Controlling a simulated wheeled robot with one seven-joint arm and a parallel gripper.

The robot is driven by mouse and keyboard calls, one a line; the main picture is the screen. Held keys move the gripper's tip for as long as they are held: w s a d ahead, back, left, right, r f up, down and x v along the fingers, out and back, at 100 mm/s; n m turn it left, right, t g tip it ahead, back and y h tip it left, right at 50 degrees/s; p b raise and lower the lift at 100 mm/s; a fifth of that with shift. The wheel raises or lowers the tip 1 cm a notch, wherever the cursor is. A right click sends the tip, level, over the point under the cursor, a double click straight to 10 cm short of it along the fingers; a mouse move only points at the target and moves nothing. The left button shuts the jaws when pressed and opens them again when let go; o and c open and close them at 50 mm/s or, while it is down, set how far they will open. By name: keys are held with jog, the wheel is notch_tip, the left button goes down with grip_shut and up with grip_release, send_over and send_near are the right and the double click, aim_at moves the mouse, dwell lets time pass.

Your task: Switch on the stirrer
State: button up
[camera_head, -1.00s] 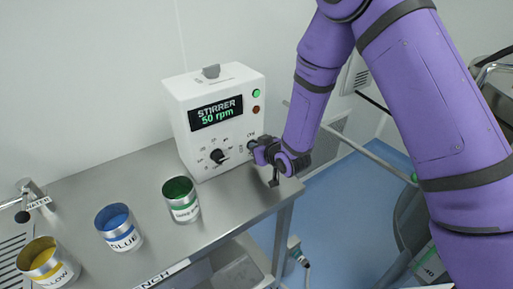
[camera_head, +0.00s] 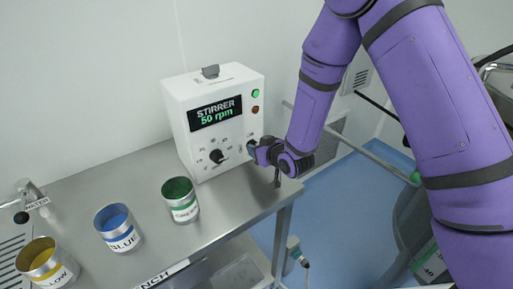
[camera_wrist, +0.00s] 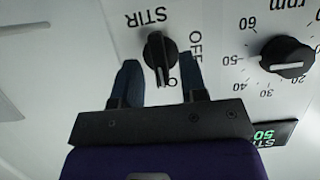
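The stirrer (camera_head: 197,148) is a white box on the bench. Its display (camera_head: 215,113) reads "STIRRER 50 rpm". In the wrist view, which shows the panel upside down, a black knob (camera_wrist: 159,50) sits by the labels "STIR" and "OFF"; its other label is partly hidden. My gripper (camera_wrist: 160,66) is open, with one dark finger on each side of this knob's lower part and visible gaps. In the head view my gripper (camera_head: 256,150) is at the panel's lower right and hides this knob.
A green lamp (camera_head: 255,93) and a red lamp (camera_head: 255,109) sit on the panel's upper right. Green (camera_head: 181,206), blue (camera_head: 119,235) and yellow (camera_head: 48,268) labelled cups stand on the steel bench (camera_head: 150,190). The bench's right edge lies below my gripper.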

jog(key=v, duration=0.9)
jog(key=shift+s+d+r, duration=0.15)
jog(key=shift+s+d, duration=0.05)
jog(key=shift+s, duration=0.05)
